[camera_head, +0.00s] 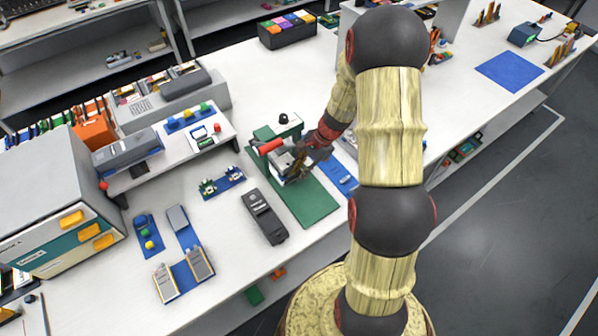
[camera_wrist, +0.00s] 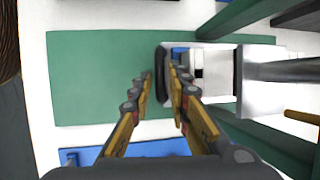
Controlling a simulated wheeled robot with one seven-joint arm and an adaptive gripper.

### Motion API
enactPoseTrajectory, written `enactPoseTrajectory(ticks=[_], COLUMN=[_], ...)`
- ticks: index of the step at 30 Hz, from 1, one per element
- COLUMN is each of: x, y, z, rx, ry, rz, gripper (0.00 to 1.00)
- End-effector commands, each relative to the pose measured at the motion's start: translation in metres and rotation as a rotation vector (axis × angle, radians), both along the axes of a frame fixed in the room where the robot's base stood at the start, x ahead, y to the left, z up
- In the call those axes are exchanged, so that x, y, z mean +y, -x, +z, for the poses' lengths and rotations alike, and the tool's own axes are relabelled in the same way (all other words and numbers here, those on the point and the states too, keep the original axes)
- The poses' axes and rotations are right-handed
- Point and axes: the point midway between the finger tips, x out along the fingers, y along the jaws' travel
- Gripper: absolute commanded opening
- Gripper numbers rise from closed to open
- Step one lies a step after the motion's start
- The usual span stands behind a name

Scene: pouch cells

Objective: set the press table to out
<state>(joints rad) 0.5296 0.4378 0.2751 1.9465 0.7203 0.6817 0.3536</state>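The press stands on a green base plate (camera_head: 312,203) in the middle of the bench, with a red roller-like part (camera_head: 270,146) and a black knob (camera_head: 283,118) on top. In the wrist view the pale press table (camera_wrist: 205,98) sits at the right part of the green plate (camera_wrist: 95,75), partly under the press. A dark upright handle (camera_wrist: 161,60) is at its left end. My gripper (camera_wrist: 160,75) has its fingertips on either side of this handle, with a small gap at the left finger. It looks open. In the head view my gripper (camera_head: 303,160) partly hides the table.
A dark handheld device (camera_head: 263,217) lies left of the green plate. A blue mat (camera_head: 339,174) lies close on its right. Small blue trays with parts (camera_head: 220,184) are further left. Green bars of the press (camera_wrist: 245,15) flank the table in the wrist view.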

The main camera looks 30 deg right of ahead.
Motion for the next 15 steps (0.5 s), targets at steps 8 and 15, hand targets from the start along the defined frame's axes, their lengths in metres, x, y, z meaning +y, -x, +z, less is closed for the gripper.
enactPoseTrajectory(ticks=[8, 15], x=[-0.0002, -0.0002], y=[0.0001, 0.0], z=[0.0004, 0.0006], rx=[0.0, 0.0], ry=[0.0, 0.0], rz=[0.0, 0.0], gripper=[0.06, 0.0])
